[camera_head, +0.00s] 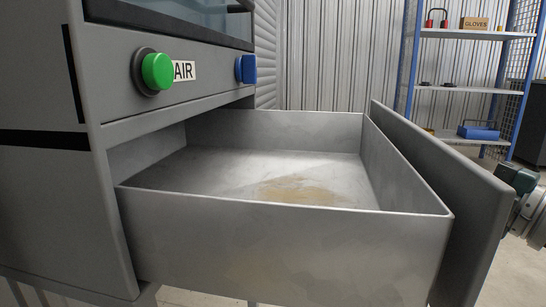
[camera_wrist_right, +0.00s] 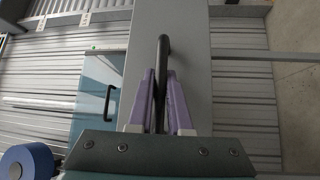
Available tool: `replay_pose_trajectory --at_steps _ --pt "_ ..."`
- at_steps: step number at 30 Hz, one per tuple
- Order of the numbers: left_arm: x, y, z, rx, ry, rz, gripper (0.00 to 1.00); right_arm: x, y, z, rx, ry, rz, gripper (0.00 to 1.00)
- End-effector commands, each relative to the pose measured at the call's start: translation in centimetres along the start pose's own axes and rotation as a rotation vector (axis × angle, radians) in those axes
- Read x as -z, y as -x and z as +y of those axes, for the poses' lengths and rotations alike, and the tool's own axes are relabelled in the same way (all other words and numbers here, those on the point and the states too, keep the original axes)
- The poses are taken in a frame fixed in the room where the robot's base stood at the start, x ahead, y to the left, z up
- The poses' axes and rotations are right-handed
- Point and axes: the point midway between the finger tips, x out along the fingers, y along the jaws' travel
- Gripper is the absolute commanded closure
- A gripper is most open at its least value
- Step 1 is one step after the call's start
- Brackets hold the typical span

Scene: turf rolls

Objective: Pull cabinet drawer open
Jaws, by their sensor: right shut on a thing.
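The grey metal cabinet (camera_head: 45,215) stands at the left of the head view. Its drawer (camera_head: 285,240) is pulled well out to the right. The drawer is empty inside, with a brownish stain on its floor. Its front panel (camera_head: 470,200) is at the right; the handle side faces away from the head camera. In the right wrist view, the purple fingers of my right gripper (camera_wrist_right: 162,85) are shut on a dark bar handle (camera_wrist_right: 163,50) on a grey panel (camera_wrist_right: 187,60). Part of my right gripper also shows beyond the front panel in the head view. My left gripper is not in view.
A green button (camera_head: 157,71), an AIR label (camera_head: 184,71) and a blue knob (camera_head: 246,69) sit above the drawer. A shelf unit (camera_head: 470,88) with blue posts stands at the back right. Concrete floor shows at the lower right.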

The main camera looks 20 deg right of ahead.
Motion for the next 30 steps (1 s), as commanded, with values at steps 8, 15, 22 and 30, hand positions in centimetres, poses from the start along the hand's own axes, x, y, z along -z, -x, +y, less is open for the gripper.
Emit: replay_pose_trajectory --at_steps 8,15,22,30 --pt "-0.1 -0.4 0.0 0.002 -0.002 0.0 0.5 -2.5 2.5 0.8 -0.003 0.002 0.001 1.0" --pt "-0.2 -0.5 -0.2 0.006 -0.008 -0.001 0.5 -2.9 2.9 1.0 -0.004 0.0 0.001 1.0" --pt "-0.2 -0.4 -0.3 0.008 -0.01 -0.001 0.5 -2.9 2.9 1.0 -0.004 0.0 0.0 1.0" --pt "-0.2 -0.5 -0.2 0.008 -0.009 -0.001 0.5 -2.9 2.9 0.9 -0.002 0.0 -0.001 0.54"
